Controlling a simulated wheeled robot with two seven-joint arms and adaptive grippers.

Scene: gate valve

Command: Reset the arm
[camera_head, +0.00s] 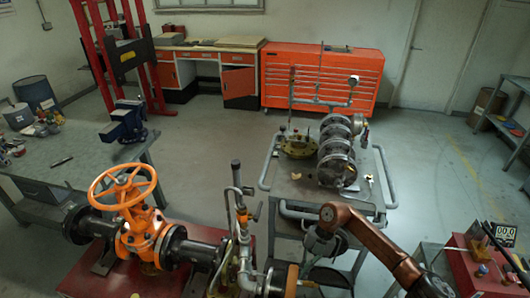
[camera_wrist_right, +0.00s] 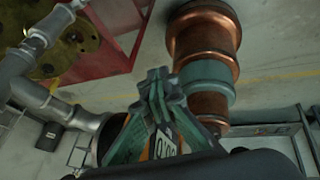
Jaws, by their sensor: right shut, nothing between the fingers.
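The orange gate valve (camera_head: 140,232) stands at the lower left in the head view, with its orange handwheel (camera_head: 123,187) on top and dark flanged pipes on both sides. My right arm reaches in from the lower right, to the right of the valve and apart from the handwheel. My right gripper shows small and partly hidden below the arm's bend in the head view. In the right wrist view its green fingers (camera_wrist_right: 158,82) are together, with nothing between them. My left gripper is in neither view.
A grey cart (camera_head: 290,190) with flanged metal parts stands beyond my right arm. Upright piping (camera_head: 243,225) rises between the valve and that arm. A workbench (camera_head: 85,160) is at left, an orange tool cabinet (camera_head: 320,78) at the back. Open floor lies between.

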